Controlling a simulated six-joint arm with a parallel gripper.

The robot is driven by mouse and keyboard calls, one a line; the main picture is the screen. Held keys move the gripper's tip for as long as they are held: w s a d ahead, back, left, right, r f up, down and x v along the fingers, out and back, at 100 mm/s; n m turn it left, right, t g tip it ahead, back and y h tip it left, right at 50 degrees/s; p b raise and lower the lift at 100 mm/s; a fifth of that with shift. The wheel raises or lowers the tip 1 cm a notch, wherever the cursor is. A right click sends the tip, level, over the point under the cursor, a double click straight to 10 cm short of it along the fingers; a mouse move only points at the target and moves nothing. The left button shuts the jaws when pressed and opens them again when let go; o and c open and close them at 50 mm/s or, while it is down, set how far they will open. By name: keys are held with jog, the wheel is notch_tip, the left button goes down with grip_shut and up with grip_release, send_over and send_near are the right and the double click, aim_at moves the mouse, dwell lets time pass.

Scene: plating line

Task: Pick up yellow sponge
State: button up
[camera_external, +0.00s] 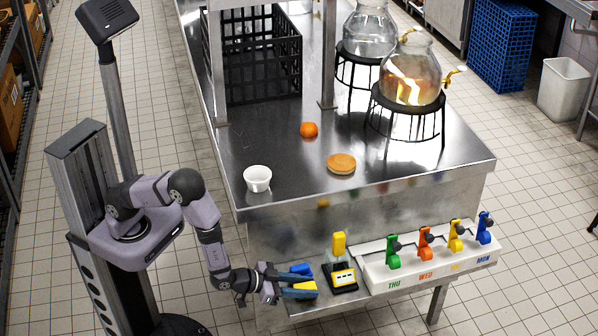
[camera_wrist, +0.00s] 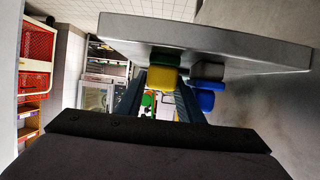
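The yellow sponge (camera_external: 305,285) lies at the left end of the low steel shelf. In the wrist view the yellow sponge (camera_wrist: 162,78) has a green layer and shows between the two fingertips, near the shelf surface. My gripper (camera_external: 298,284) is at the shelf's left end, with its fingers reaching to the sponge. In the wrist view my gripper (camera_wrist: 160,95) has its fingers apart. Whether either finger touches the sponge is unclear. A blue sponge (camera_external: 301,269) lies close beside; in the wrist view it is outside the right finger (camera_wrist: 207,88).
A yellow-and-black device (camera_external: 343,276) stands just right of the sponges. A white rack (camera_external: 410,270) with several coloured clips fills the shelf's right. Above, the steel table (camera_external: 270,170) holds a white bowl (camera_external: 257,178), bun (camera_external: 341,163), orange (camera_external: 309,130), black crate (camera_external: 262,62) and glass dispensers (camera_external: 410,80).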

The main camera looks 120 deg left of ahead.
aim_at(305, 287)
jog(key=c, duration=0.7)
jog(key=shift+r, duration=0.15)
jog(key=shift+r+p, duration=0.6)
jog(key=shift+r, duration=4.25)
